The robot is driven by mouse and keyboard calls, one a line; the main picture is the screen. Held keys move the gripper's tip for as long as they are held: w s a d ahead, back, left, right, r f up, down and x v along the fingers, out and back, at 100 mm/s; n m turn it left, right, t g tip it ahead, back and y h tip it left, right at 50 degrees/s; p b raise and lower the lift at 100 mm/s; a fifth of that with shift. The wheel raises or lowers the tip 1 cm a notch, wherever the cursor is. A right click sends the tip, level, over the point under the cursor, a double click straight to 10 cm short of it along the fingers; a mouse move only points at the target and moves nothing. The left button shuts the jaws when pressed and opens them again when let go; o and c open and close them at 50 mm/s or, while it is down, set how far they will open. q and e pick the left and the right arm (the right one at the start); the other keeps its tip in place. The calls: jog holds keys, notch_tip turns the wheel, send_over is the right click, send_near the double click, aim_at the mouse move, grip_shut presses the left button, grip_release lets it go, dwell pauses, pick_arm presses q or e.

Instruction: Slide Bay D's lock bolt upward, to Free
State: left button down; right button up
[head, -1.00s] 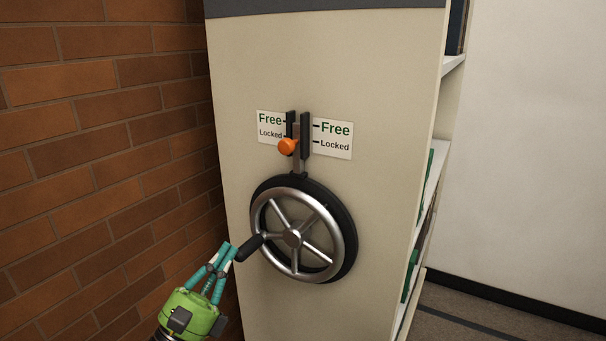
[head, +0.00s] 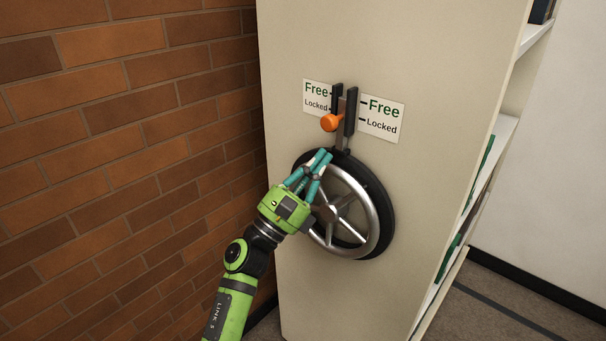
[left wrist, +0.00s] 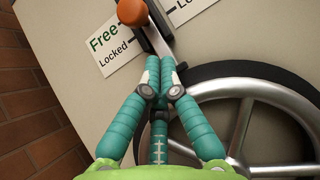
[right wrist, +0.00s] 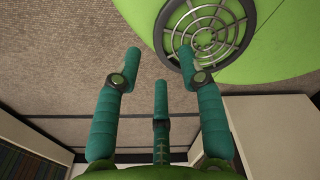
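The lock bolt's orange knob (head: 330,122) sits low in its dark upright guide (head: 350,110), level with the "Locked" marks on the label plates (head: 380,115). The knob also shows at the top of the left wrist view (left wrist: 132,12). My left gripper (head: 321,160) is below the knob, in front of the handwheel's upper left rim, and apart from the knob. Its teal fingers (left wrist: 160,65) are together with nothing seen between them. My right gripper (right wrist: 160,65) is open and empty, away from the bay; it is outside the head view.
The spoked handwheel (head: 383,215) is right below the bolt on the cream end panel (head: 440,60). A brick wall (head: 130,130) stands close on the left. Open shelves (head: 500,150) are on the right side. The panel around the labels is clear.

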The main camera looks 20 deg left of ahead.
aim_at(325, 125)
pick_arm(q)
jog(key=r, duration=0.1)
jog(key=r+p, duration=0.1)
jog(key=shift+d+r, duration=0.2)
jog(key=shift+r, duration=0.2)
pick_arm(e)
jog(key=w+r, duration=0.2)
jog(key=w, duration=0.1)
jog(key=shift+d+r+t, duration=0.1)
jog(key=shift+d+t, duration=0.2)
jog(key=shift+d, duration=0.05)
jog(key=shift+s, duration=0.25)
pick_arm(q)
notch_tip(325, 125, up, 4)
jog(key=shift+p, duration=1.2)
pick_arm(e)
jog(key=shift+s+r, duration=0.2)
jog(key=shift+r, duration=0.35)
jog(key=shift+s+r, duration=0.15)
jog(key=shift+r, duration=0.35)
pick_arm(q)
jog(key=shift+f, duration=0.1)
pick_arm(e)
jog(key=shift+f, duration=0.15)
